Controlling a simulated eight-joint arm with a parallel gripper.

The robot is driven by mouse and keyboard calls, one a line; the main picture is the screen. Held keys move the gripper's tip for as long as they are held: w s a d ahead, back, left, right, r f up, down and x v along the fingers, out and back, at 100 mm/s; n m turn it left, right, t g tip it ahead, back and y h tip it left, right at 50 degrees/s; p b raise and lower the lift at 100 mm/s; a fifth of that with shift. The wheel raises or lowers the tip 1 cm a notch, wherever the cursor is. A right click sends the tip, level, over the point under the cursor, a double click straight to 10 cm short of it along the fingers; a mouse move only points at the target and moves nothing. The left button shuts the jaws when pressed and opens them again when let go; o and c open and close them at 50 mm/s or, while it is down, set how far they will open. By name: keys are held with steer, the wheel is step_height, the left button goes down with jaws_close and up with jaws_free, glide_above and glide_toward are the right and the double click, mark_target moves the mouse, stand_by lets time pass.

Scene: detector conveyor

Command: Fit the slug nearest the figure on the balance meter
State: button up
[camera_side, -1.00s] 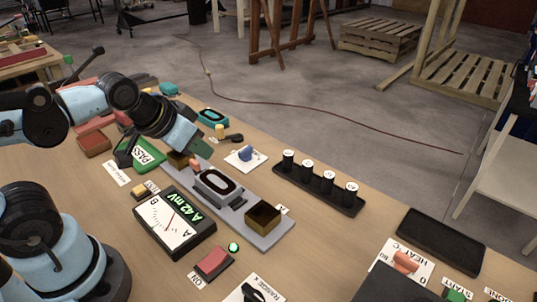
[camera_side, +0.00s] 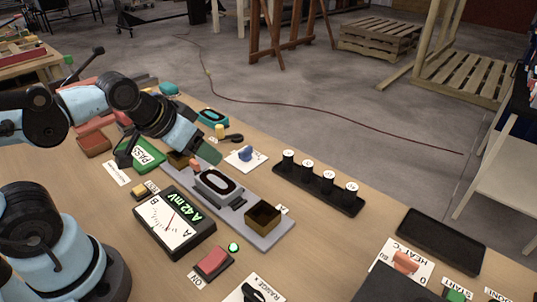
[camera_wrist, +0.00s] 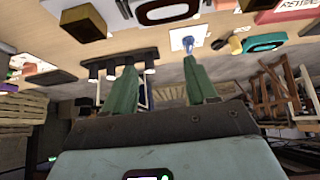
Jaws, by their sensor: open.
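The balance meter (camera_side: 174,222) shows a needle dial and a green figure reading "A 42 mV" in the side view. Several black slugs with white tops, one of them here (camera_side: 308,170), stand upright in a dark rack (camera_side: 285,181) right of the fixture. Any figures on their tops are too small to read. The wrist view shows the slugs (camera_wrist: 112,72) beyond the left finger. My gripper (camera_side: 208,153) is open and empty, above the far end of the grey fixture; its two green fingers stand apart in the wrist view (camera_wrist: 162,85).
The grey fixture (camera_side: 272,238) carries a brass-coloured open box (camera_side: 263,216) and a black-and-white oval piece (camera_side: 217,187). A blue knob (camera_side: 246,153) sits on a white card near my gripper. A red ON button (camera_side: 213,262) and an empty black tray (camera_side: 440,242) lie nearer.

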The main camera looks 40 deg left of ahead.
steer(key=w+d+r+m, duration=0.2)
steer(key=w+d+r, duration=0.1)
steer(key=w, duration=0.1)
steer(key=m+g+h, duration=0.4)
steer(key=m, duration=0.5)
glide_toward(351, 187)
steer(key=x, duration=0.9)
steer(key=shift+w+f, duration=0.1)
steer(key=shift+w, duration=0.05)
steer(key=shift+g, duration=0.3)
jaws_close()
